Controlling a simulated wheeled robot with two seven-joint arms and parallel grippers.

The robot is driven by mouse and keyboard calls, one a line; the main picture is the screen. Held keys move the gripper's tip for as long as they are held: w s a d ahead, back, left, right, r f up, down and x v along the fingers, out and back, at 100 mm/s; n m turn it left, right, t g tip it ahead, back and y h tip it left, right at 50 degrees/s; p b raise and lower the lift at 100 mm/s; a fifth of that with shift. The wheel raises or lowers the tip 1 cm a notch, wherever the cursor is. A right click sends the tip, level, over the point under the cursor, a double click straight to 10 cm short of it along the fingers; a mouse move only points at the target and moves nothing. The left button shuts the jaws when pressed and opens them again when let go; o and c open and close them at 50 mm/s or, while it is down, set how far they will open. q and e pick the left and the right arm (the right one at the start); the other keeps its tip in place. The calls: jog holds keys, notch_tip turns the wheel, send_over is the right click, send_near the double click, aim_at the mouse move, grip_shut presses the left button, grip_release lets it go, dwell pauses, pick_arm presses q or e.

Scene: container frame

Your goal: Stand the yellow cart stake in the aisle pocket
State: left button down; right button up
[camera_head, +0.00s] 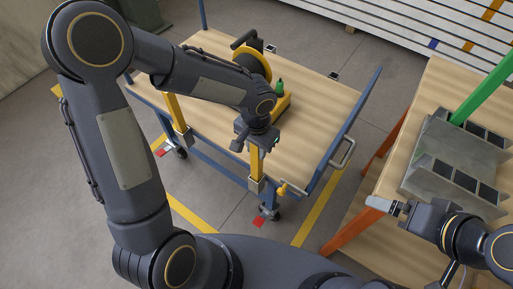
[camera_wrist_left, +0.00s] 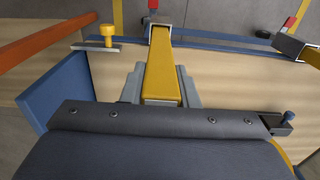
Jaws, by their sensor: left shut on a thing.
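My left gripper (camera_head: 257,137) is shut on the yellow cart stake (camera_head: 256,163) near its top, above the near edge of the cart. The stake points down and looks close to upright. Its lower end meets the grey pocket (camera_head: 257,187) on the cart's near side; I cannot tell how deep it sits. In the left wrist view the stake (camera_wrist_left: 161,75) runs from the jaws to the mouth of this pocket (camera_wrist_left: 160,30). My right gripper (camera_head: 384,205) is beside the bench at the right, with no stake; its jaw gap is unclear.
The cart (camera_head: 318,110) has a wooden deck and blue frame. Another yellow post (camera_head: 175,110) stands at its left side. A yellow reel (camera_head: 252,62) and green bottle (camera_head: 280,86) are on the deck. A yellow knob (camera_wrist_left: 107,35) is near the pocket. Grey racks (camera_head: 462,150) stand on the bench.

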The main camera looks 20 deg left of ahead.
pick_arm(q)
jog(key=shift+f, duration=0.2)
jog(key=c, duration=1.1)
grip_release()
jog(key=shift+r, duration=0.1)
